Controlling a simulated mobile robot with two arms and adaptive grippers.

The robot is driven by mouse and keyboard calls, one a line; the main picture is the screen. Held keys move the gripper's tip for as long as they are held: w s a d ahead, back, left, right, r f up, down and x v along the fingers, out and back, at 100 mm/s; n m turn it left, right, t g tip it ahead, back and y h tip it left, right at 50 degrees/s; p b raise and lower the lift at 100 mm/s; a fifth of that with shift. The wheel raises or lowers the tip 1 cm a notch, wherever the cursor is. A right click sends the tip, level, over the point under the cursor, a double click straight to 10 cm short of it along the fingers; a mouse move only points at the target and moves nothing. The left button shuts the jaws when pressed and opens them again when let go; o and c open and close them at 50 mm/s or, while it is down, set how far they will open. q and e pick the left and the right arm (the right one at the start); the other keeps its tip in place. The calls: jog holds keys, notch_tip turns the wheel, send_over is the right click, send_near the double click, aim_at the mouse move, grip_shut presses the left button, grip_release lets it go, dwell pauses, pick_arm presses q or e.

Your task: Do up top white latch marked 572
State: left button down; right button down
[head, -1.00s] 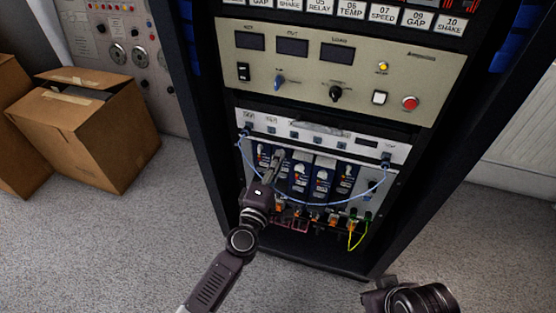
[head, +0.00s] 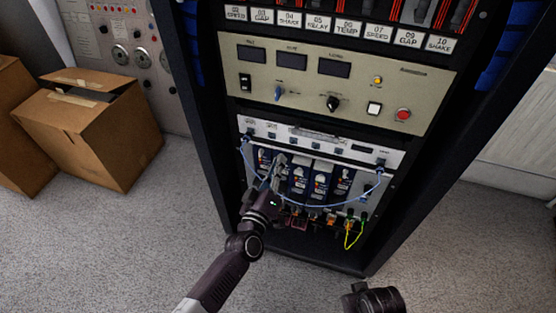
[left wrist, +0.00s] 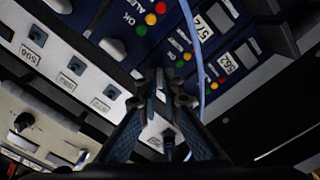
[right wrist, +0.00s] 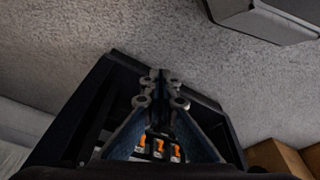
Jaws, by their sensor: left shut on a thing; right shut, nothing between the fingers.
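In the left wrist view, a dark blue module carries a white label reading 572 (left wrist: 218,16), seen turned over. My left gripper (left wrist: 166,80) is shut at the edge of this module, where its white latch sits. The fingertips hide nearly all of the latch, so its position cannot be told. In the head view, my left gripper (head: 277,160) reaches into the module row (head: 320,180) at its left part.
A pale blue cable (head: 300,203) loops across the modules and passes close by my left fingers. Below are orange, green and yellow connectors (head: 350,232). A beige control panel (head: 340,85) sits above. A cardboard box (head: 95,135) stands left on open floor.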

pick_arm(q)
jog(key=shift+m+p, duration=1.95)
jog(key=shift+m, duration=2.85)
pick_arm(e)
jog(key=s+d+f+g, duration=0.1)
jog(key=s+f, duration=0.6)
jog(key=f, duration=0.5)
jog(key=shift+s+f, duration=0.3)
jog(key=shift+s, duration=0.05)
pick_arm(q)
jog(key=c, duration=2.1)
grip_release()
jog(key=v, duration=0.8)
